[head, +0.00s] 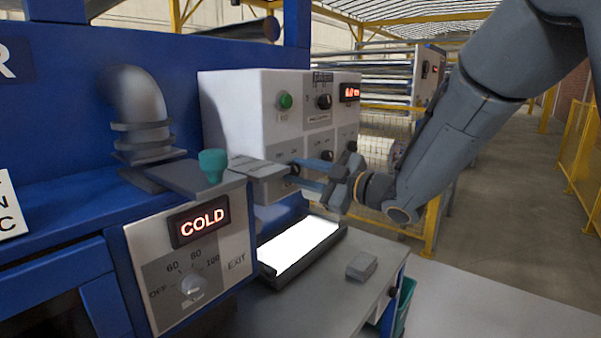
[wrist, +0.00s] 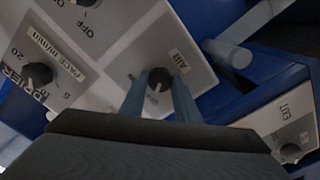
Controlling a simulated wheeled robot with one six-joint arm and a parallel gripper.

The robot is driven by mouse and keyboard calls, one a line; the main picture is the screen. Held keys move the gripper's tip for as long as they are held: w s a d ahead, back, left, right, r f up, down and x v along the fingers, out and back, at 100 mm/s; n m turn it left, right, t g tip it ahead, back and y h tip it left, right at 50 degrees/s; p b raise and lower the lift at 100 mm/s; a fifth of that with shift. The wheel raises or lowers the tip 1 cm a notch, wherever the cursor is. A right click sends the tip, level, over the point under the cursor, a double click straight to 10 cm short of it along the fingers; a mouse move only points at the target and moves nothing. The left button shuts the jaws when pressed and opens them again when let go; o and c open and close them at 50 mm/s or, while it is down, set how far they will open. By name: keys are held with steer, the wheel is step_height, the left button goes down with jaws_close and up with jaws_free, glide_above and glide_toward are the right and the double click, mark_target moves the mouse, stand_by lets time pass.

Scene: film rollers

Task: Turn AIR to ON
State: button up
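The AIR knob (wrist: 159,80) is a small dark round knob on a light panel, with an AIR label beside it in the wrist view. My gripper (wrist: 160,82) is open, with one blue-grey finger on each side of this knob. I cannot tell whether the fingers touch it. Small lettering near the knob is partly hidden, and its pointer setting is not readable. In the head view, my gripper (head: 300,176) reaches left to the lower front of the white control box (head: 235,110), and the knob there is mostly hidden.
The control box also carries a green button (head: 285,101) and other dark knobs (head: 324,101). A PACE knob (wrist: 37,74) lies left in the wrist view. A lit white panel (head: 300,245) lies below.

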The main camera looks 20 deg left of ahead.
steer(key=shift+c, duration=0.7)
steer(key=shift+m, duration=0.3)
steer(key=m+p, duration=0.3)
steer(key=m, duration=0.2)
steer(key=shift+m+p, duration=0.3)
steer(key=m+p, duration=0.3)
steer(key=m, duration=0.2)
steer(key=shift+m, duration=0.3)
steer(key=o, duration=1.1)
steer(key=shift+c, duration=0.2)
